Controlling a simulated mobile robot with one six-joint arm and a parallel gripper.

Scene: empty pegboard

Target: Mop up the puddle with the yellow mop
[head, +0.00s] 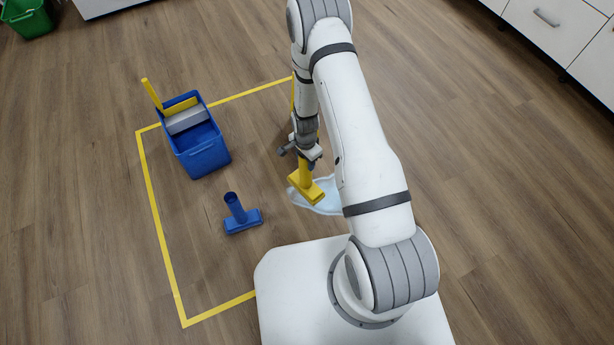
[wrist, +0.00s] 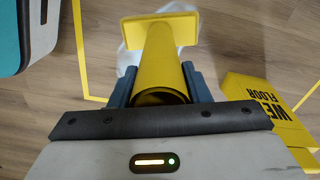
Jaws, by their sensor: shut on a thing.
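The yellow mop (head: 303,188) is upright in my gripper (head: 302,157), with its flat head low over the left part of the puddle. I cannot tell whether the head touches the floor. In the wrist view the fingers of my gripper (wrist: 158,88) are shut on both sides of the yellow mop's round handle (wrist: 160,58), and the head lies beyond it. The pale blue puddle (head: 329,197) shows right of the mop head and is partly hidden by it and by my arm. A pale edge of the puddle shows in the wrist view (wrist: 127,58).
A blue mop (head: 240,215) stands on the floor left of the puddle. A blue mop bucket (head: 203,158) with a yellow handle stands behind it. Yellow tape (head: 160,230) outlines the area. A yellow wet-floor sign (wrist: 255,105) is at right in the wrist view. White drawers (head: 560,30) stand far right.

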